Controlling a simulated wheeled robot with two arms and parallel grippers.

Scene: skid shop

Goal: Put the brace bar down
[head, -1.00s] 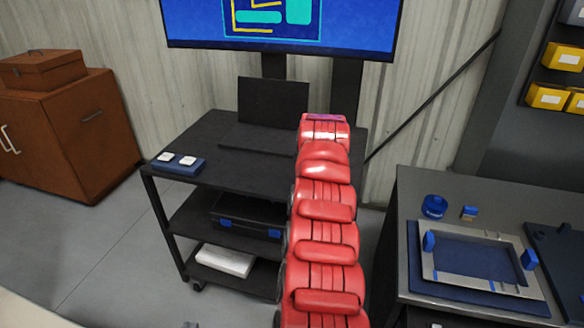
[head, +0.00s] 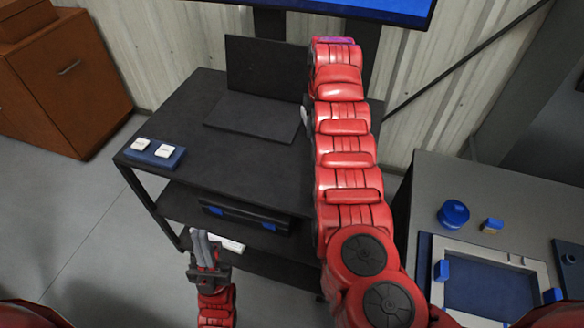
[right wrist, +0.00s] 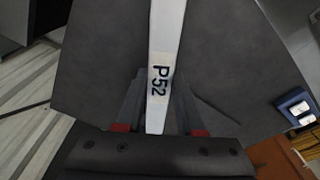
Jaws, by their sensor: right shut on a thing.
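The brace bar (right wrist: 166,40) is a white bar with a label reading P52. In the right wrist view it runs from the top edge down between the fingers of my right gripper (right wrist: 160,95), which is shut on it. Behind it is a broad dark surface; I cannot tell whether the bar touches it. In the head view my right arm reaches over the black cart (head: 235,165) and hides its gripper and most or all of the bar. My left gripper (head: 205,245) is in front of the cart, fingers close together, no held thing visible.
A blue tray with two white pieces (head: 155,153) is on the cart's left front corner. A black case (head: 245,219) is on its shelf. A grey bench (head: 440,180) at right holds a framed fixture (head: 490,285) and a blue round piece (head: 453,214). The cart top's middle is clear.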

